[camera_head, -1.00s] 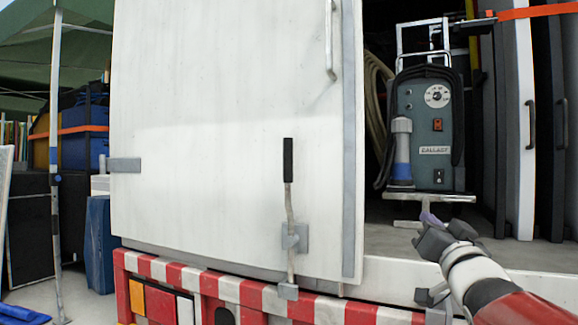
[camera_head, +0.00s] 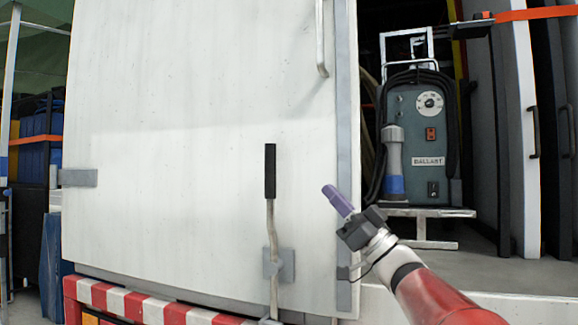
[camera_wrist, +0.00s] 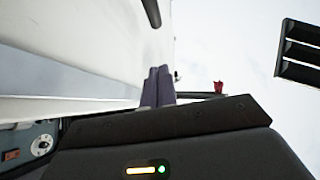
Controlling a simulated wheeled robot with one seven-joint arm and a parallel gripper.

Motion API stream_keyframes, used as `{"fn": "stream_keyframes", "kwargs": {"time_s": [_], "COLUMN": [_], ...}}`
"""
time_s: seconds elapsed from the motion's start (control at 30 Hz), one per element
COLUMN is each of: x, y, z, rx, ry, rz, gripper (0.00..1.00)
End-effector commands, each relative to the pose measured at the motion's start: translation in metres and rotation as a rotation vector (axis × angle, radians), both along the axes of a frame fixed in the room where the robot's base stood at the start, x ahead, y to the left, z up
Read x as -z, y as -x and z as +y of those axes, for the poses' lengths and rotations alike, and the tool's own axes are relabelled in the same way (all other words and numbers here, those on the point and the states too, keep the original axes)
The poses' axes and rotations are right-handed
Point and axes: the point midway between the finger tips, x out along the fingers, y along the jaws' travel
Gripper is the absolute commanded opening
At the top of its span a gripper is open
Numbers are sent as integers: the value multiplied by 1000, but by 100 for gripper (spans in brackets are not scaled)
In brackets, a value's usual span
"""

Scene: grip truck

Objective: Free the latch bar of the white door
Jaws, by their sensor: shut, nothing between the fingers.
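The white door (camera_head: 190,120) fills the left and middle of the head view, closed over that side of the truck. Its latch bar (camera_head: 272,228) stands nearly upright near the door's lower right, with a black grip (camera_head: 270,170) on top. The bar passes through a grey bracket (camera_head: 278,264), and its lower end meets the sill area. My gripper (camera_head: 335,198) is shut and empty, right of the bar and apart from it, in front of the door's right edge. The wrist view shows its purple fingers (camera_wrist: 157,87) together beside the door (camera_wrist: 85,35).
A grey door handle (camera_head: 321,40) sits above, near the grey edge strip. Right of the door the truck is open, with a ballast unit (camera_head: 420,130) on a metal stand (camera_head: 425,213). A red and white striped bumper (camera_head: 150,308) runs below the door.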

Motion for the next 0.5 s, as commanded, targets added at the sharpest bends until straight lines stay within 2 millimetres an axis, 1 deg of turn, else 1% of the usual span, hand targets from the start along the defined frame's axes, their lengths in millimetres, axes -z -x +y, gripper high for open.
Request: {"fn": "stream_keyframes", "kwargs": {"time_s": [0.17, 0.5], "x": [-10, -61], "y": [-5, -30], "z": [8, 51], "rx": [0, -1], "ry": [1, 2], "rz": [1, -1], "gripper": [0, 0]}}
